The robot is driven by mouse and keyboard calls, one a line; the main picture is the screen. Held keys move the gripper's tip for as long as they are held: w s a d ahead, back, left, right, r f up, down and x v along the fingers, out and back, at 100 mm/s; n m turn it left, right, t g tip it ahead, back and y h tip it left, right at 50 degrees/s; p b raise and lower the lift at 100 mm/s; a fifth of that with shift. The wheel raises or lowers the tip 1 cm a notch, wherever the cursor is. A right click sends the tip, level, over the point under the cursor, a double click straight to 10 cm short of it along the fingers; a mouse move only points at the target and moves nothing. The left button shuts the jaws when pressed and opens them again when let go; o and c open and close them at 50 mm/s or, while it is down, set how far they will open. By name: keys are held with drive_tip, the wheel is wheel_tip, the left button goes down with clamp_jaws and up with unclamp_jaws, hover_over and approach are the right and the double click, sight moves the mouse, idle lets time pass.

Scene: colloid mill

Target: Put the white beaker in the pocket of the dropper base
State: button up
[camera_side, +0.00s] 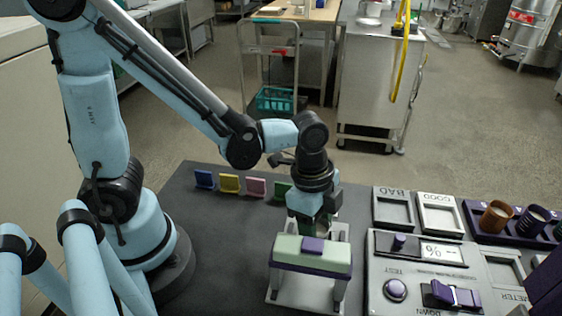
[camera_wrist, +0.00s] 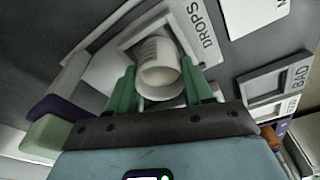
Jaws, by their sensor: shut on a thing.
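The white beaker (camera_wrist: 158,52) with faint print on its side is between the green fingers of my gripper (camera_wrist: 160,88) in the wrist view. My gripper is shut on it. It is over or in the square pocket of the white dropper base (camera_wrist: 207,48), beside the word DROPS; I cannot tell whether its bottom rests there. In the side view my gripper (camera_side: 312,222) points down just behind the pale green dropper head (camera_side: 312,256) with its purple button. The head hides the beaker and most of the pocket there. The white base also shows in the side view (camera_side: 277,297).
Right of the dropper are a control panel (camera_side: 420,262) with purple knobs and trays marked BAD (camera_side: 394,194) and GOOD (camera_side: 437,199). A purple rack (camera_side: 477,226) holds coloured cups. Small coloured plates (camera_side: 229,183) stand behind. The dark mat (camera_side: 225,245) left of the dropper is clear.

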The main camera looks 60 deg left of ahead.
drive_tip(key=shift+f, duration=0.1)
drive_tip(key=o, duration=1)
drive_tip(key=shift+o, duration=0.2)
wheel_tip(320, 180, up, 12)
drive_tip(key=a, duration=0.2)
drive_tip(key=a+f+n+t+y, duration=0.1)
drive_tip(key=a+n+t, duration=0.5)
drive_tip(key=a+n, duration=0.4)
drive_tip(key=shift+w+n+y, duration=0.3)
drive_tip(key=shift+w+n, duration=0.05)
drive_tip(key=shift+n, duration=1.35)
drive_tip(key=shift+f, duration=0.1)
